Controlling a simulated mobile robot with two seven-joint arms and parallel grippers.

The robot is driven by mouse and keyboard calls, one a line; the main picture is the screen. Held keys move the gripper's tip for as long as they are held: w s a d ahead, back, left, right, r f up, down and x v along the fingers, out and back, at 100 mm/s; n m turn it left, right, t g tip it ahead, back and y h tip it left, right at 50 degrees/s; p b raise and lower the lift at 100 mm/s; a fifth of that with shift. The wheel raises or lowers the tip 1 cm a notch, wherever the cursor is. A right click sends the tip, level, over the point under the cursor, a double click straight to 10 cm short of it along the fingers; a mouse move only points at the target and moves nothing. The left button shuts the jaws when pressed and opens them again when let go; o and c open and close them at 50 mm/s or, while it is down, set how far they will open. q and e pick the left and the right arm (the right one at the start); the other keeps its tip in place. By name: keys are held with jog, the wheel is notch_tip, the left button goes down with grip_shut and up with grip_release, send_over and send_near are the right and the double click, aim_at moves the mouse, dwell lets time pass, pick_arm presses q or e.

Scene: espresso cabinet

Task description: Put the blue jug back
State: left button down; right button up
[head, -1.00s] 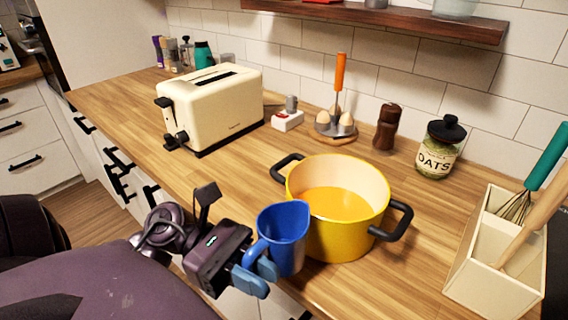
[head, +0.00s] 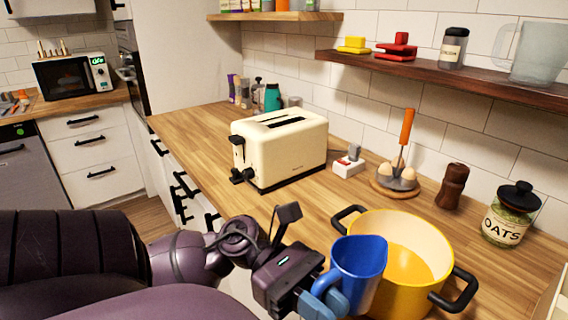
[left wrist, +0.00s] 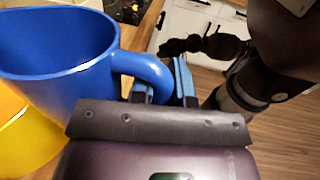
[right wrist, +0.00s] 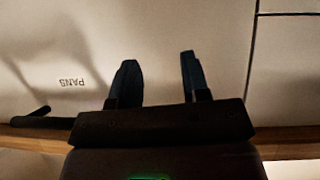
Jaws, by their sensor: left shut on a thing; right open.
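The blue jug (head: 361,270) is upright in the head view, in front of the yellow pot (head: 388,290) and overlapping its left side. My left gripper (head: 322,297) is shut on the jug's handle. In the left wrist view the jug (left wrist: 60,50) is at the left and its handle (left wrist: 150,75) runs to the gripper's fingers (left wrist: 165,85). I cannot tell whether the jug touches the pot. My right gripper (right wrist: 157,80) is open and empty in front of a pale drawer front marked PANS; it does not show in the head view.
A cream toaster (head: 278,150), an egg stand (head: 397,184), a brown mill (head: 452,187) and an oats jar (head: 510,215) stand on the wooden counter (head: 300,212). A dark wood shelf (head: 450,75) above holds a jar (head: 452,47) and a clear pitcher (head: 538,53).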

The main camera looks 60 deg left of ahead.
jog(key=shift+r, duration=0.25)
dwell(0.4)
